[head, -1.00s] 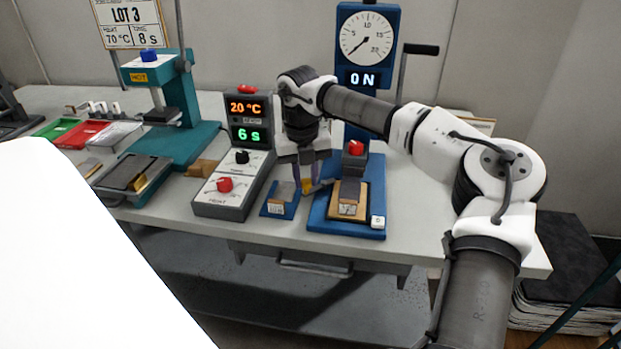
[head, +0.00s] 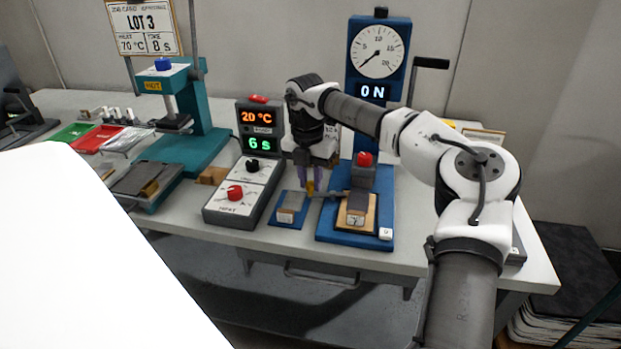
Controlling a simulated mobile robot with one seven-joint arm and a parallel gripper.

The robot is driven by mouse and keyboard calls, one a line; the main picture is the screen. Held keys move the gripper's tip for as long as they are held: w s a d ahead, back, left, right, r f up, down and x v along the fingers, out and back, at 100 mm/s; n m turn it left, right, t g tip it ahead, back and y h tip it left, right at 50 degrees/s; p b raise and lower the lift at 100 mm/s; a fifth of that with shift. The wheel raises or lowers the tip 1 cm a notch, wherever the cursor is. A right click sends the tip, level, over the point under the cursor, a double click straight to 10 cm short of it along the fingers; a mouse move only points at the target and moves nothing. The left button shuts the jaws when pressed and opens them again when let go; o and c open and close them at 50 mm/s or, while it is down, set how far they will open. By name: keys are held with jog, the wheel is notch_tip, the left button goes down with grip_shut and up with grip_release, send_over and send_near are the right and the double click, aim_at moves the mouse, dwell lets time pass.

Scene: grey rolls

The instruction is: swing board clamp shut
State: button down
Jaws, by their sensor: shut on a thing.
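The blue test stand (head: 328,238) has a wooden block (head: 368,222) with a dark grey board (head: 357,202) lying on its base, below a red-topped press head (head: 364,160). The board clamp's thin grey arm (head: 331,194) reaches out to the left of the board at a low height. Its yellow end (head: 310,188) is between the fingers of my gripper (head: 309,184). My gripper points down and is shut on that end, left of the board. The clamp's pivot is too small to make out.
A small blue holder (head: 287,214) stands just below and left of my gripper. The heat control box (head: 238,195) is further left, reading 20 °C and 6 s. A teal hot press (head: 185,145) stands at the back left. The table's front edge is close.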

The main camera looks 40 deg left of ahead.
dwell(0.4)
jog(key=c, duration=1.2)
grip_release()
jog(key=shift+r, duration=0.15)
notch_tip(320, 180, up, 14)
jog(key=shift+a+f, duration=0.2)
jog(key=shift+a, duration=0.15)
jog(key=shift+s, duration=0.1)
